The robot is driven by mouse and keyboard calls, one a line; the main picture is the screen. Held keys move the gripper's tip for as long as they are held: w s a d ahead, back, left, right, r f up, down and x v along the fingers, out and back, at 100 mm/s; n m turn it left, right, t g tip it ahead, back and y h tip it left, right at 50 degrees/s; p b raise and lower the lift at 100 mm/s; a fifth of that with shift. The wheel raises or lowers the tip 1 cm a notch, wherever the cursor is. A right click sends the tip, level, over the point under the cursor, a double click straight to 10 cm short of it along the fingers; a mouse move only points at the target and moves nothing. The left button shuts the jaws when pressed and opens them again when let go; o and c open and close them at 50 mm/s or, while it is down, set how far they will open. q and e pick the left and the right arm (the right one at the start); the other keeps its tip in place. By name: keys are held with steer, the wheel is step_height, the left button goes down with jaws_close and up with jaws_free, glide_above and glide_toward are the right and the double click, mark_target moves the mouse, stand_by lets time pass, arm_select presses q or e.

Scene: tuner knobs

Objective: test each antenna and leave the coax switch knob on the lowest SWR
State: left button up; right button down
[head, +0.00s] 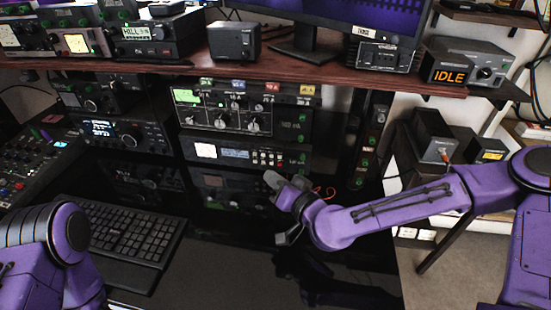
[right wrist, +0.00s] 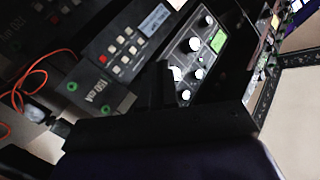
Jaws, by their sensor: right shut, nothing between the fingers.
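The tuner panel (head: 243,111) stands under the wooden shelf, with a lit green meter at its left and several silver knobs, among them a lower left knob (head: 220,124) and a lower right knob (head: 253,124). Four-coloured tags line its top. I cannot tell which knob is the coax switch knob; the panel's lettering is too small. The panel shows tilted in the right wrist view (right wrist: 207,30). My right gripper (head: 272,182) is shut and empty, below and in front of the panel, apart from the knobs. My left arm enters at lower left; its gripper is out of view.
A unit with a lit display and buttons (head: 245,154) sits below the tuner. A box reading IDLE (head: 463,75) has a knob at right. A keyboard (head: 122,230) lies on the dark desk. An orange cable (right wrist: 35,75) runs near the right gripper.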

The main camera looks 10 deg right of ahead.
mark_target(280, 157)
steer(key=f+b, duration=0.3)
steer(key=f, duration=0.1)
steer(key=shift+s, duration=0.2)
steer(key=shift+d+f, duration=0.1)
steer(key=shift+f, duration=0.2)
arm_select(q)
step_height(280, 157, down, 5)
steer(key=shift+r, duration=0.15)
arm_select(e)
steer(key=shift+w, duration=0.1)
steer(key=shift+r, duration=0.15)
steer(key=w+d, duration=0.1)
steer(key=w, duration=0.1)
steer(key=w+d, duration=0.1)
steer(key=w, duration=0.1)
steer(key=w+d+b, duration=0.1)
steer(key=w, duration=0.2)
arm_select(q)
steer(key=shift+f, duration=0.3)
arm_select(e)
steer(key=shift+w+d, duration=0.2)
steer(key=shift+w, duration=0.35)
stand_by(0.5)
steer(key=shift+w+d, duration=0.15)
steer(key=shift+w, duration=0.2)
